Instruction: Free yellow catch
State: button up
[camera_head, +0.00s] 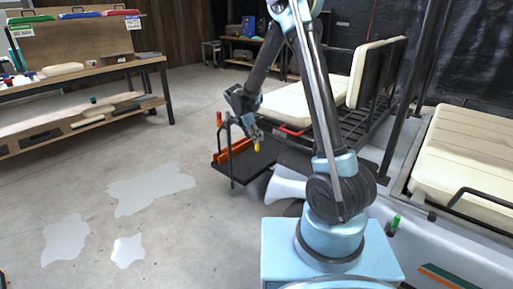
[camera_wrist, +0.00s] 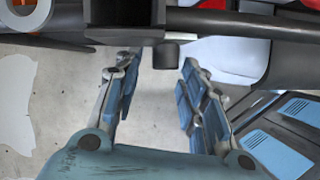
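The yellow catch (camera_head: 257,146) is a small bright piece by the dark rear platform of the cart, at the upper end of a thin dark post or rail. My gripper (camera_head: 254,133) is just above it in the head view, pointing down, and they look close; I cannot tell whether they touch. In the wrist view my gripper's two fingers (camera_wrist: 160,95) are apart, with grey floor showing between them. A dark bar with a short dark cylinder (camera_wrist: 166,54) crosses above the fingertips there. No yellow shows in the wrist view.
A red-topped post (camera_head: 219,119) stands left of the gripper on the platform (camera_head: 248,167). A green piece (camera_head: 395,222) is on the cart side. Cream seats (camera_head: 302,104) are behind the arm. A wooden workbench (camera_head: 85,72) stands left; the floor (camera_head: 200,215) between is clear.

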aim_at(257, 144)
jog(key=x, duration=0.7)
jog(key=shift+d+f, duration=0.1)
